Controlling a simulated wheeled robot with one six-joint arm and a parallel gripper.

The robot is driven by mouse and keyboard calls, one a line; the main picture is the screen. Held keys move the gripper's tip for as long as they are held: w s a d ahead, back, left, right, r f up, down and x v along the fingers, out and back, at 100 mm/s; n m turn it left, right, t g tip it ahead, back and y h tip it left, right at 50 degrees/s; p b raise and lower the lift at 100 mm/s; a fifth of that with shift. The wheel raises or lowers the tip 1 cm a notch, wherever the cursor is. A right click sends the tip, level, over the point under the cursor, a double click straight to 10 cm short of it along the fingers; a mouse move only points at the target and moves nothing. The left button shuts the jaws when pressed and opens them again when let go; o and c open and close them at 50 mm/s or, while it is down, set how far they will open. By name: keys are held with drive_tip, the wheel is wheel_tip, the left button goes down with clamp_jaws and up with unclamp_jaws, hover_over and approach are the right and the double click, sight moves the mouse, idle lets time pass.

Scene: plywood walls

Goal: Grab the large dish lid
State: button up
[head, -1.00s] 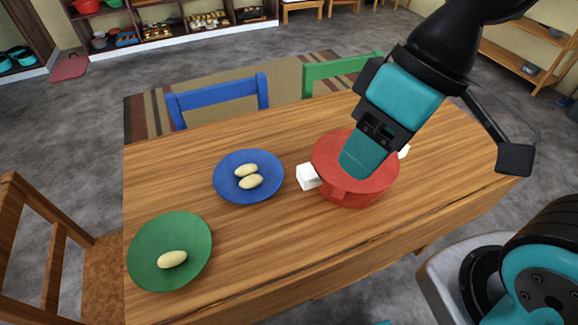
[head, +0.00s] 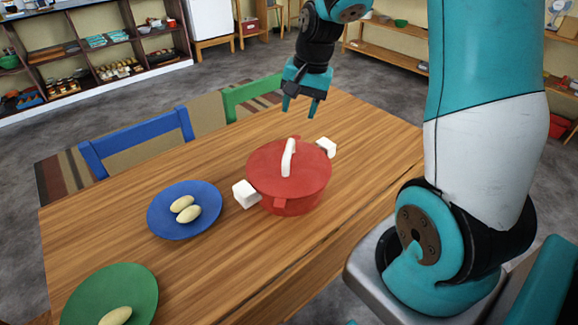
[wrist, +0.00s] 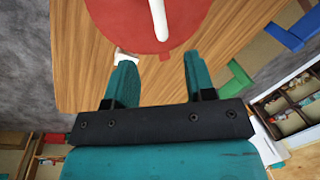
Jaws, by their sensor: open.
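The large dish lid (head: 271,170) is red and round with a white bar handle (head: 288,157) on top. It sits on a red pot (head: 299,205) with white side handles, on the wooden table. The lid also shows at the top of the wrist view (wrist: 118,22), with its white handle pointing down in the picture. My gripper (head: 299,108) is open and empty, above the table beyond the pot and apart from the lid. In the wrist view my fingers (wrist: 155,72) are spread, with the lid's edge ahead of them.
A blue plate (head: 160,217) with two pale oval items and a green plate (head: 90,290) with one lie left of the pot. A blue chair (head: 135,140) and a green chair (head: 250,95) stand at the table's far side. Bare wooden table (head: 375,135) lies right of the pot.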

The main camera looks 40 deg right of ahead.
sight(290, 145)
drive_tip(key=f, duration=0.5)
drive_tip(key=w+a+f, duration=0.1)
drive_tip(key=f, duration=0.1)
drive_tip(key=shift+f, duration=0.2)
drive_tip(key=shift+w+a+f+p, duration=0.1)
drive_tip(key=shift+w+f+p, duration=0.05)
drive_tip(key=shift+f, duration=0.75)
drive_tip(key=shift+w+f+p, duration=0.2)
drive_tip(key=shift+f, duration=0.7)
drive_tip(key=shift+w+a+f+p, duration=0.1)
drive_tip(key=shift+w+f+p, duration=0.05)
drive_tip(key=shift+f, duration=0.75)
clamp_jaws()
